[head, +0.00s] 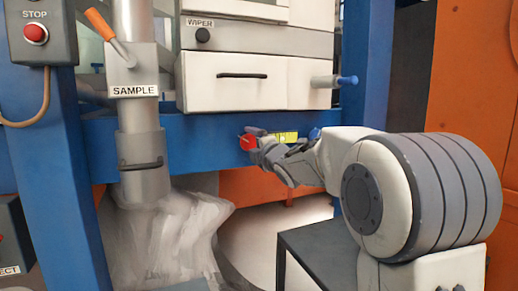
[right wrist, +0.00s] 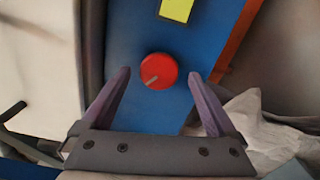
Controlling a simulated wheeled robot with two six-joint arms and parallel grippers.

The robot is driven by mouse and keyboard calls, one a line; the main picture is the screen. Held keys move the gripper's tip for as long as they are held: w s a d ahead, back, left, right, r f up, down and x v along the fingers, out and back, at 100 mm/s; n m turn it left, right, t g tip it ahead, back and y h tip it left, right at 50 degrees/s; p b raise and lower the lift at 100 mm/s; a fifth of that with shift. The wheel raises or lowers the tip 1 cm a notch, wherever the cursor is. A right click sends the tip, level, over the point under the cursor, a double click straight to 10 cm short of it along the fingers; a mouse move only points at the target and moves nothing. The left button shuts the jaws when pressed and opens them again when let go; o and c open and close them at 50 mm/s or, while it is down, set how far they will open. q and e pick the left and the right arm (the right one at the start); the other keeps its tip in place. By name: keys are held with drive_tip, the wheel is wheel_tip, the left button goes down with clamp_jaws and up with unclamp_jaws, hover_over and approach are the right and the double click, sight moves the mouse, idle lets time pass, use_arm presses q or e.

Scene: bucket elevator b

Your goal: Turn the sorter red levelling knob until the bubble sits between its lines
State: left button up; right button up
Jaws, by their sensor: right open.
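The red levelling knob (head: 246,142) sits on the front of the blue beam. In the right wrist view the red knob (right wrist: 157,69) is round, with a pale pointer mark toward its lower left. My right gripper (head: 258,138) is open in front of it. In the right wrist view the fingers of the right gripper (right wrist: 160,74) stand apart on either side of the knob, with blue beam showing between. The yellow level (head: 285,138) is right of the knob, partly behind my gripper. Its end (right wrist: 176,10) is cut off in the wrist view; I cannot make out the bubble. My left gripper is not in view.
Above the beam is a white drawer (head: 250,90) with a dark handle. The sample pipe (head: 140,135) and a translucent bag (head: 170,240) are at the left. A dark table (head: 315,255) stands below my arm.

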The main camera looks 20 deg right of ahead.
drive_tip(key=s+p, duration=0.1)
drive_tip(key=s, duration=0.8)
drive_tip(key=shift+s+d+p, duration=0.15)
drive_tip(key=shift+s+p, duration=0.15)
drive_tip(key=shift+p, duration=0.1)
